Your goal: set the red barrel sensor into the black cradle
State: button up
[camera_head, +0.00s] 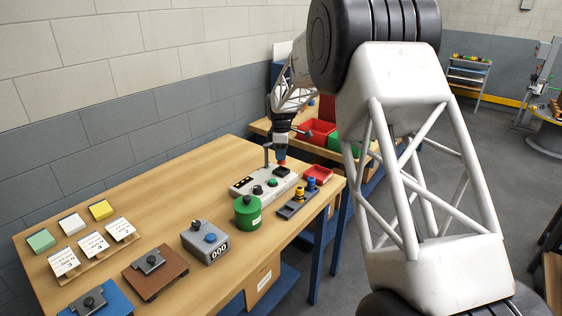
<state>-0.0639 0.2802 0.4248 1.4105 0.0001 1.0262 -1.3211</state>
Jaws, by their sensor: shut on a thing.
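My gripper (281,154) is small in the view, pointing down over the right end of the light grey fixture (248,187). It is shut on a small red thing, which looks like the red barrel sensor (282,163); only a bit of red shows below the fingers. Just under it is a black part on the fixture's right end, which looks like the black cradle (284,171). At this size I cannot tell whether the sensor touches the cradle or is just above it.
A dark rack (291,210) with yellow and blue barrels stands in front of the fixture. A green canister (247,213) and a grey counter box (205,243) are nearby. A small red tray (318,173) lies to the right. A thin post rises behind the fixture, close to my gripper.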

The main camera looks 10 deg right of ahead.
aim_at(281, 162)
jog(key=shift+f, duration=1.75)
jog(key=shift+f, duration=0.35)
jog(key=o, duration=0.9)
jog(key=shift+o, duration=0.2)
jog(key=shift+r, duration=0.15)
notch_tip(281, 162, up, 11)
jog(key=shift+r, duration=0.7)
